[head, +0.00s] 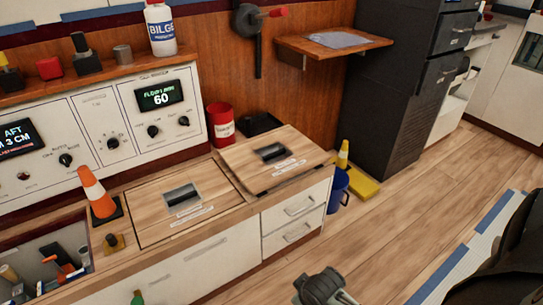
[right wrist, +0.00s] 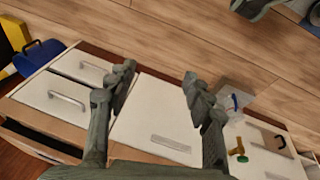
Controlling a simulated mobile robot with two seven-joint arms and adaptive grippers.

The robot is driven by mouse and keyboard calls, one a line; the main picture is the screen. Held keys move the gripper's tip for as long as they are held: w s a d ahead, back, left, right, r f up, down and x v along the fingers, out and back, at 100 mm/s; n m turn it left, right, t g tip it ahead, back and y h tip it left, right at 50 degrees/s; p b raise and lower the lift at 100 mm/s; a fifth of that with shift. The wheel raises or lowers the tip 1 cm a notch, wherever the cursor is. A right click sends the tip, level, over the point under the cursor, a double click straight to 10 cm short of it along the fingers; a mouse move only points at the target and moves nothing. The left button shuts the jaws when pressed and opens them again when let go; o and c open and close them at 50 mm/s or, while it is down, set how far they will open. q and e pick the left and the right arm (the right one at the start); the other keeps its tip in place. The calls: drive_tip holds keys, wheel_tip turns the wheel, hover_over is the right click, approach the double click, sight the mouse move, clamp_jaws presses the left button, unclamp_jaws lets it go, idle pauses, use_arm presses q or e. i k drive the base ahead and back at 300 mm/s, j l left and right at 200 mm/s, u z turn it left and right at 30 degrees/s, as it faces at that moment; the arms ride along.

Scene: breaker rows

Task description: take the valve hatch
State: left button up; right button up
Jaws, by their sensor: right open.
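Two wooden hatch panels lie on the cabinet top in the head view. The left hatch (head: 152,212) lies flush in its outlined opening, with a recessed dark handle and a small label. The right hatch (head: 245,160) has a similar handle and label and looks slightly raised at its edges. The labels are too small to read, so I cannot tell which is the valve hatch. My right gripper (right wrist: 157,80) is open and empty in the right wrist view, in front of the cabinet's drawers and door. A grey part of my arm shows at the bottom of the head view. My left gripper is not clearly seen.
An orange cone (head: 97,192) stands left of the left hatch. A red can (head: 220,125) and a black tray (head: 260,123) stand behind the right hatch. Open floor lies in front.

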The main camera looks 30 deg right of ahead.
sight(262, 162)
drive_tip(key=l+u, duration=0.1)
drive_tip(key=l, duration=0.55)
drive_tip(key=i+l+u, duration=0.1)
drive_tip(key=l, duration=0.6)
